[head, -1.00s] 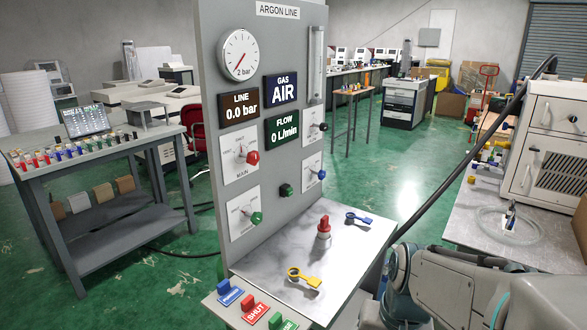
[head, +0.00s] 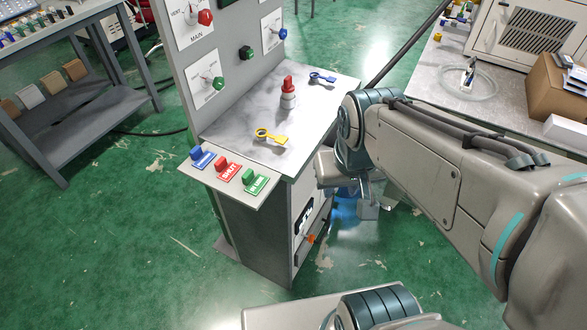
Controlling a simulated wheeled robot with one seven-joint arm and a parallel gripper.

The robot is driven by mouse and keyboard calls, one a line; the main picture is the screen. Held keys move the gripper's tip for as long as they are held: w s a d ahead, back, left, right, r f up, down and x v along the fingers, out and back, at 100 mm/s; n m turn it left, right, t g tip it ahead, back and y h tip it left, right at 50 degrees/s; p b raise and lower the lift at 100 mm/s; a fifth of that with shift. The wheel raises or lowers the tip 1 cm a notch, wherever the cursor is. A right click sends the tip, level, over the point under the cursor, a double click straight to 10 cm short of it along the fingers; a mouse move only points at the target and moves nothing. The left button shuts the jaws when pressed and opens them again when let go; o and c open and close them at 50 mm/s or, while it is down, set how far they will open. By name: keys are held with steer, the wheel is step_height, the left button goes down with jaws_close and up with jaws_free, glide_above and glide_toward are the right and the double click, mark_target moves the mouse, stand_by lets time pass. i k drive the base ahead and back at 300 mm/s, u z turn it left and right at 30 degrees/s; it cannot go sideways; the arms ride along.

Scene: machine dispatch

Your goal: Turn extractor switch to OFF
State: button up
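The grey cabinet (head: 262,232) of the argon line stands in the middle. On its right side, low down, is a panel with a small dark display (head: 304,217) and an orange knob (head: 310,238). This may be the extractor switch, but its labels are too small to read and its setting is unclear. My arm reaches in from the right. My gripper (head: 368,207) shows only partly below the wrist, right of the cabinet and apart from the orange knob. Its fingers are not clear enough to tell open from shut.
On the cabinet top are a red-capped piece (head: 288,92), a yellow tag (head: 271,137) and a blue tag (head: 322,78). Blue, red and green switches (head: 228,171) line its front ledge. A bench (head: 440,75) stands at right. Green floor is clear at front left.

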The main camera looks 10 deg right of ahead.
mark_target(311, 237)
steer(key=u, duration=1.45)
steer(key=k, duration=1.8)
steer(key=z, duration=0.7)
